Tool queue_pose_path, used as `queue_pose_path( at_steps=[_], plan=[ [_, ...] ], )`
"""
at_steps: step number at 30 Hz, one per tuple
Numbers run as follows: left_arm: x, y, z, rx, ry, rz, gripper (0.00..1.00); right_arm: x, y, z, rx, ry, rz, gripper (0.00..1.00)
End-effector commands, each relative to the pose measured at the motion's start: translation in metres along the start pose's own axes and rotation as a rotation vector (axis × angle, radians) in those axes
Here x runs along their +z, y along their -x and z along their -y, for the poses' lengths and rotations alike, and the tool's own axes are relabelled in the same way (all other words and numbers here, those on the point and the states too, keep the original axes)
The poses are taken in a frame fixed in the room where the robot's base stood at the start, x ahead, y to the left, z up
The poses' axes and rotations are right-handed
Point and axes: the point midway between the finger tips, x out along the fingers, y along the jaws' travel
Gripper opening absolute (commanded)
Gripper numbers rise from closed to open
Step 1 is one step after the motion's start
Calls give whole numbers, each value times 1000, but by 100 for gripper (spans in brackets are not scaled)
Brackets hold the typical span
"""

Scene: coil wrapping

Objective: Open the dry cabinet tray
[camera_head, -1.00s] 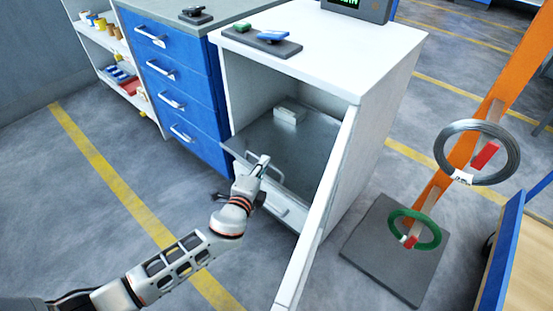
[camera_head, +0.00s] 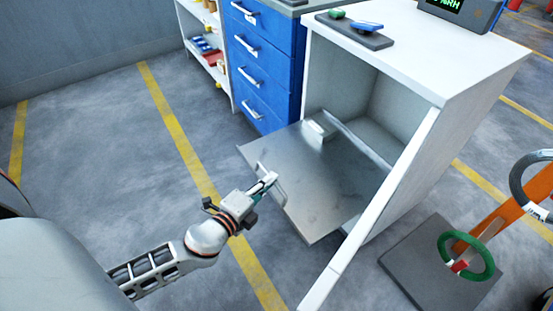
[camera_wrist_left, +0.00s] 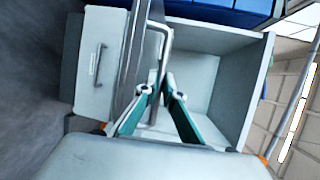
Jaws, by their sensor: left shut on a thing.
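The white dry cabinet (camera_head: 470,85) stands with its door (camera_head: 375,220) swung open. Its grey metal tray (camera_head: 320,180) sticks well out of the opening, with a small pale box (camera_head: 320,128) at its back left. My left gripper (camera_head: 268,180) is shut on the tray handle (camera_head: 272,187) at the tray's front edge. In the left wrist view the fingers (camera_wrist_left: 160,88) close around the handle bar (camera_wrist_left: 164,50). My right gripper is not in view.
A blue drawer unit (camera_head: 262,50) stands left of the cabinet. A rack with a green coil (camera_head: 467,256) and a grey coil (camera_head: 520,185) stands at right. The floor in front of the tray is clear. The open door borders the tray's right side.

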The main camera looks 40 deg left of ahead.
Motion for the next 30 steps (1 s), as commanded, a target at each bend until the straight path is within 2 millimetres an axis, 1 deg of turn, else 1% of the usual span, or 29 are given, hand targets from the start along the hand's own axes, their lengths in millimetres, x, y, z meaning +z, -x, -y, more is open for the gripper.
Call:
queue_pose_path(
  at_steps=[14,15,25,28,30],
  plan=[
    [0,3,0,-1,2,-1,0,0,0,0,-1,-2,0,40],
    [0,2,0,-1,2,-1,15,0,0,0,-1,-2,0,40],
    [1,3,0,0,1,0,15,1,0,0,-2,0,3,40],
    [0,9,-1,1,2,-1,15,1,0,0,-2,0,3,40],
    [0,16,-2,2,2,-1,15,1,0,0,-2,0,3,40]
  ],
)
